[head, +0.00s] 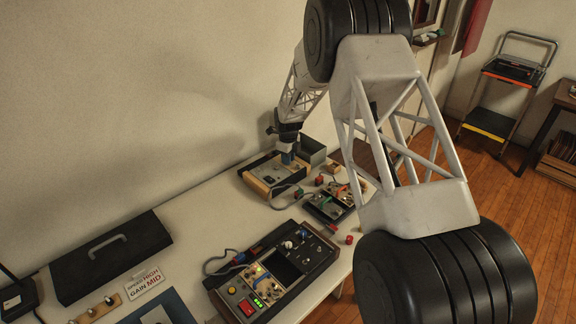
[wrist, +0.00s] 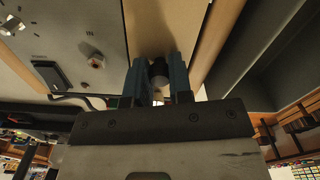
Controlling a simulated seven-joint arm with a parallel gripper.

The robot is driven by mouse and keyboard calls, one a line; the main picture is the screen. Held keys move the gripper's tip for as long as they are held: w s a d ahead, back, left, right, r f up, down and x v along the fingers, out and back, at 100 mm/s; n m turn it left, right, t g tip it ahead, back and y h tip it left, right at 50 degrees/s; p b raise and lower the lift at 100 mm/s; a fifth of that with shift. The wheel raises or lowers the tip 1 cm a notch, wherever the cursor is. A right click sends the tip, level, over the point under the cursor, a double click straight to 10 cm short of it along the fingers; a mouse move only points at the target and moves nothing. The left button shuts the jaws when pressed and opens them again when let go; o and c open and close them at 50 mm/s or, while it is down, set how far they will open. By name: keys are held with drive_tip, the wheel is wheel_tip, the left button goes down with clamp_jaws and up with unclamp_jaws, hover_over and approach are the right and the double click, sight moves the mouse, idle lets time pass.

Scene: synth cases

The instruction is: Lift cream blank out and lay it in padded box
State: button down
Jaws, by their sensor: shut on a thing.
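The cream blank (wrist: 165,25) is a pale panel in the wrist view, between a grey metal panel and a wooden rail. My gripper (wrist: 158,75) has two blue fingers shut on a dark round knob that appears to belong to the blank. I cannot tell whether the blank sits in its slot or is raised. In the head view my gripper (head: 287,158) is over the wood-sided case (head: 258,187) at the back of the table, and hides the blank. A dark grey open box (head: 312,149), seemingly the padded box, stands just behind it; its wall shows in the wrist view (wrist: 262,45).
The grey panel (wrist: 65,50) carries a switch and a metal nut beside my fingers. Another instrument case (head: 275,278), small modules (head: 328,207) and cables crowd the table in front. A black case (head: 110,258) with a handle lies at left. Bare table shows along the wall.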

drive_tip(key=shift+r, duration=0.15)
drive_tip(key=shift+r, duration=0.35)
wheel_tip(320, 180, up, 3)
drive_tip(key=shift+f, duration=0.1)
drive_tip(key=s+d, duration=0.1)
drive_tip(key=s, duration=0.4)
drive_tip(key=s+d, duration=0.1)
drive_tip(key=s, duration=0.4)
drive_tip(key=s+d+r, duration=0.1)
drive_tip(key=s, duration=0.4)
drive_tip(key=shift+s+d+r, duration=0.1)
drive_tip(key=shift+s+d, duration=0.2)
drive_tip(key=shift+r, duration=0.25)
drive_tip(key=shift+r, duration=1.05)
drive_tip(key=shift+r, duration=0.5)
drive_tip(key=shift+w, duration=0.1)
